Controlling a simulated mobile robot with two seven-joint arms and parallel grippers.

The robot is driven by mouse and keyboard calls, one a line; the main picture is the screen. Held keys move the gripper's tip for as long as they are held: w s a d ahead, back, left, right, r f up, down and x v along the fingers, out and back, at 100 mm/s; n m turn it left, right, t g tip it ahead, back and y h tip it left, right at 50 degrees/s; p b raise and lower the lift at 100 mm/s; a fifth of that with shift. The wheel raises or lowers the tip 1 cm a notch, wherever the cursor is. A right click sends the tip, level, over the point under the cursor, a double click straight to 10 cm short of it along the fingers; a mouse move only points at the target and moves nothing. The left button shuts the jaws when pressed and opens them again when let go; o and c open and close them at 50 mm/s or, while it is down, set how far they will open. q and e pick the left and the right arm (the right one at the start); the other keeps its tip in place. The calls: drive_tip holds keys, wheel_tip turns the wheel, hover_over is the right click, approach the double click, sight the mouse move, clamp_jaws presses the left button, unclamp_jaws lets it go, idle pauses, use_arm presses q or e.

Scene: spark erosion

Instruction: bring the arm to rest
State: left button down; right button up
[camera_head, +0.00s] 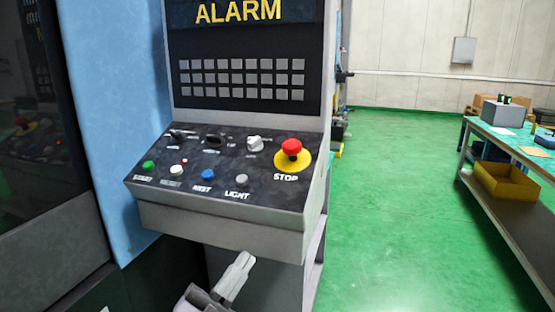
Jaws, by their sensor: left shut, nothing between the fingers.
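My left gripper (239,270) shows at the bottom of the head view, in front of and below the machine's control panel (225,190). Its pale fingers are together with nothing between them, and they point up towards the panel's lower front edge. I cannot tell how far they are from that edge. My right gripper is out of view.
The screen (240,12) above reads ALARM. A workbench (515,136) stands at right. Green floor (385,200) between is clear.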

use_arm(q)
drive_tip(key=s+a+f+n+g+y, duration=0.15)
drive_tip(key=a+f+n+y, duration=0.3)
drive_tip(key=f, duration=0.55)
drive_tip(key=s+a+f+n+g+y, duration=0.1)
drive_tip(key=s+a+f+n+y, duration=0.25)
drive_tip(key=f+n+y, duration=0.45)
drive_tip(key=s+a+f+n+g, duration=0.1)
drive_tip(key=s+a+f+g, duration=0.2)
drive_tip(key=s+f, duration=0.3)
drive_tip(key=s+a+f+n+g, duration=0.1)
drive_tip(key=s+a+f+g, duration=0.2)
drive_tip(key=s+f, duration=0.4)
wheel_tip(320, 180, down, 2)
drive_tip(key=shift+a+f+y, duration=0.1)
drive_tip(key=shift+a+y, duration=0.05)
drive_tip(key=shift+y, duration=0.2)
